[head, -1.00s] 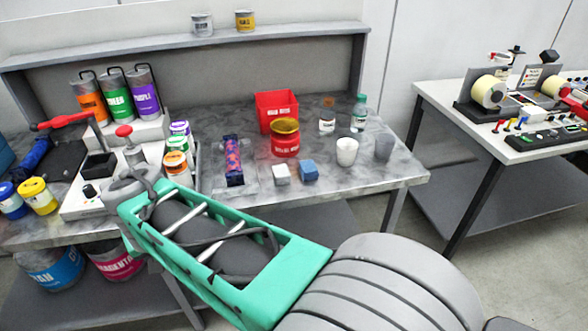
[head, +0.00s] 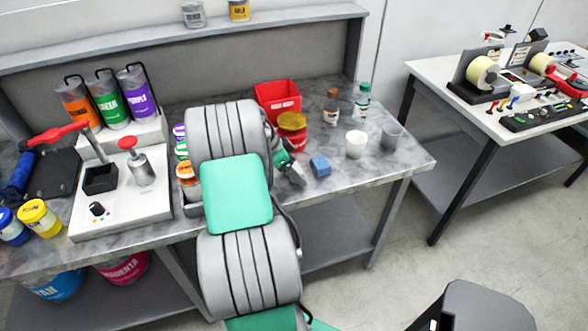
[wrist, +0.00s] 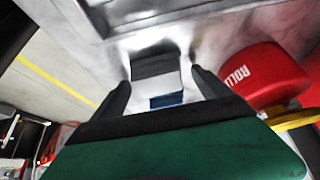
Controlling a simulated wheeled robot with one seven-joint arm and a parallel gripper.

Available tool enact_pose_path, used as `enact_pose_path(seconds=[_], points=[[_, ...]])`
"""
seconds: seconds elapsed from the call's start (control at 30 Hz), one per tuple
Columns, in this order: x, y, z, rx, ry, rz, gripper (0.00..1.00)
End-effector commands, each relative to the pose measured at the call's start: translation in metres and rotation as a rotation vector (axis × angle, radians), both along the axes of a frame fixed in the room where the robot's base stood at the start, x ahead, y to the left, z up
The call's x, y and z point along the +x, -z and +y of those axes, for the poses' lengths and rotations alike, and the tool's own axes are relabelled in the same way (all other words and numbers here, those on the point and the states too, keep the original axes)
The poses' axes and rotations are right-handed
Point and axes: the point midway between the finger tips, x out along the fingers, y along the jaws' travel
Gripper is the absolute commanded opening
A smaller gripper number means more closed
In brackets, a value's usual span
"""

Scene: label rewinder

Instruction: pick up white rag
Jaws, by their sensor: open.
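The white rag (wrist: 155,82), a small folded block, lies between my fingertips in the wrist view, with a shaded grey face. My gripper (wrist: 160,79) is open, one finger on each side of the rag; I cannot tell whether they touch it. In the head view my gripper (head: 291,172) is low over the worktable, left of the blue rag (head: 320,166). My arm and gripper hide most or all of the white rag there. The blue rag also shows close by in the wrist view (wrist: 165,101), partly hidden by the gripper.
A red can (head: 292,132) stands just behind the gripper and fills the right of the wrist view (wrist: 268,75). A red bin (head: 278,98), bottles and a white cup (head: 356,144) stand on the worktable (head: 400,165). Ink cans and a press are left of my arm.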

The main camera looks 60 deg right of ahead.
Motion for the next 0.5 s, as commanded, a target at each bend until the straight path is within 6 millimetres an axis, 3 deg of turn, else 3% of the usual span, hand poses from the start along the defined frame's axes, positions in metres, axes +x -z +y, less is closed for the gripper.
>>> enact_pose_path(seconds=[0.2, 0.5], points=[[-0.0005, 0.001, -0.0008, -0.001, 0.0, -0.001, 0.86], [-0.0011, 0.0008, -0.0009, -0.001, 0.002, -0.001, 0.62]])
